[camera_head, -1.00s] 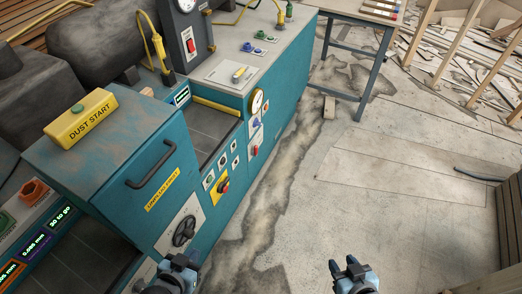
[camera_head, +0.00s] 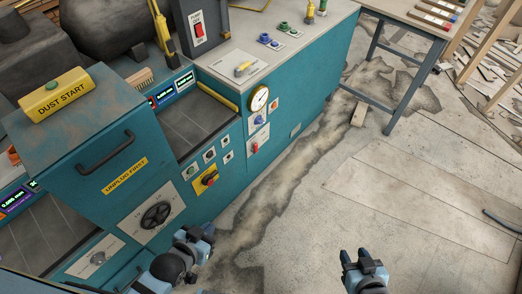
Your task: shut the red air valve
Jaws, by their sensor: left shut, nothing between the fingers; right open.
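A small red handle (camera_head: 254,148), which looks like the red air valve, sits on a white plate on the teal machine's front, below the pressure gauge (camera_head: 259,98) and a blue knob (camera_head: 258,120). It is too small to tell its position. My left gripper (camera_head: 203,232) is shut and empty in front of the machine's lower front, below and left of the red handle, not touching it. My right gripper (camera_head: 363,258) is open and empty over the concrete floor, well right of the machine.
A red-and-yellow rotary switch (camera_head: 208,180) and small buttons sit left of the valve. A table (camera_head: 400,18) stands at the back right. The floor (camera_head: 330,200) beside the machine is mostly clear.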

